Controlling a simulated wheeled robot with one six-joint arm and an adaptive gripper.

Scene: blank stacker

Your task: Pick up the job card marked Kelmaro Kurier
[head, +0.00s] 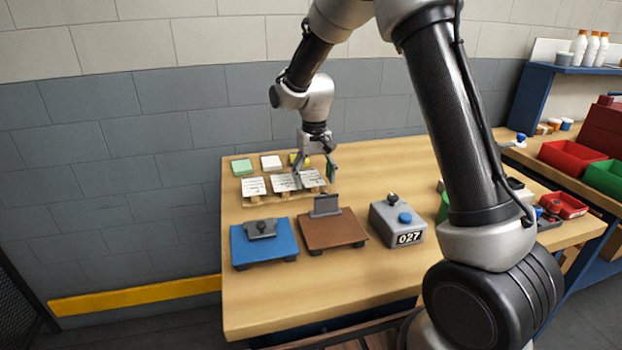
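Several white job cards lie in a row on small wooden stands at the back left of the table: a left card (253,187), a middle card (284,183) and a right card (311,178). Their print is too small to read, so I cannot tell which is marked Kelmaro Kurier. My gripper (314,174) points down over the right card, with its fingers spread apart and nothing seen between them. One finger covers part of the cards near the middle and right ones. I cannot tell whether the fingertips touch a card.
Green (242,166), white (271,162) and yellow pads lie behind the cards. A blue plate fixture (264,250), a brown one (332,236) and a grey box marked 027 (398,222) stand in front. The table's front (300,305) is clear. Red and green bins stand right.

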